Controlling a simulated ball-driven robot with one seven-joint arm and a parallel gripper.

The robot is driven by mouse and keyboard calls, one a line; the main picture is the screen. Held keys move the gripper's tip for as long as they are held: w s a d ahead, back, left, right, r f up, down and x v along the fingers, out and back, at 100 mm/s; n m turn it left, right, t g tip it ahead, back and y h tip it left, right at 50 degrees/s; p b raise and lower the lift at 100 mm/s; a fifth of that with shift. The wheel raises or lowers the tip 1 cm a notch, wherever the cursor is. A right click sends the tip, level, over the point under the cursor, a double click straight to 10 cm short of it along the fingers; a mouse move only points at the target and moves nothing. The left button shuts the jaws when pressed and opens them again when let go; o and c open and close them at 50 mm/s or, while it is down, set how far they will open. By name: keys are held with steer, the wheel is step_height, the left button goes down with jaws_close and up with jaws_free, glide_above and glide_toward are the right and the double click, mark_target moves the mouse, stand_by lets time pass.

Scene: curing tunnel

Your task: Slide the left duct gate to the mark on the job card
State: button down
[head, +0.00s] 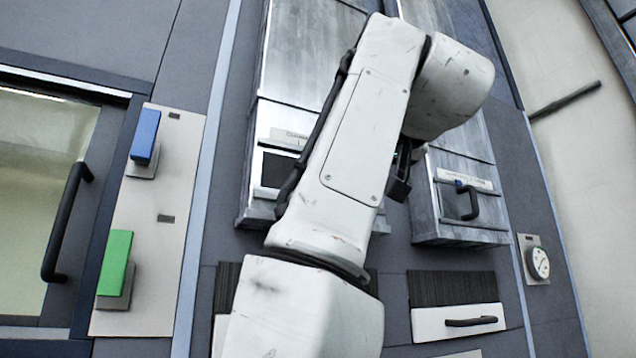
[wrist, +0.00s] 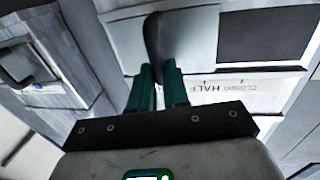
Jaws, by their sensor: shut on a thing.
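The left duct (head: 285,115) stands behind my arm, which hides most of its front in the head view. Its label strip (head: 285,138) sits above a dark opening (head: 277,170). In the wrist view the left duct gate (wrist: 190,35) is a light grey plate with a dark upright handle (wrist: 153,35). The dark opening (wrist: 265,32) lies right of the plate, and the label (wrist: 235,90), upside down, shows "CLOSED" and "HALF". My gripper (wrist: 157,72) has its green fingers shut on the handle. I cannot make out a job card.
The right duct (head: 455,150) has its own gate handle (head: 467,203). A dial (head: 538,262) is at right. A drawer handle (head: 470,321) is below. At left are a blue block (head: 145,135), a green block (head: 114,263) and a door handle (head: 66,222).

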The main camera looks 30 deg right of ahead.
steer(key=shift+d, duration=0.2)
steer(key=c, duration=1.1)
jaws_free()
steer(key=shift+d, duration=0.1)
steer(key=s+a+b, duration=0.2)
steer(key=s+b, duration=0.2)
steer(key=s, duration=0.6)
steer(key=shift+s, duration=0.35)
steer(key=shift+a+f, duration=0.1)
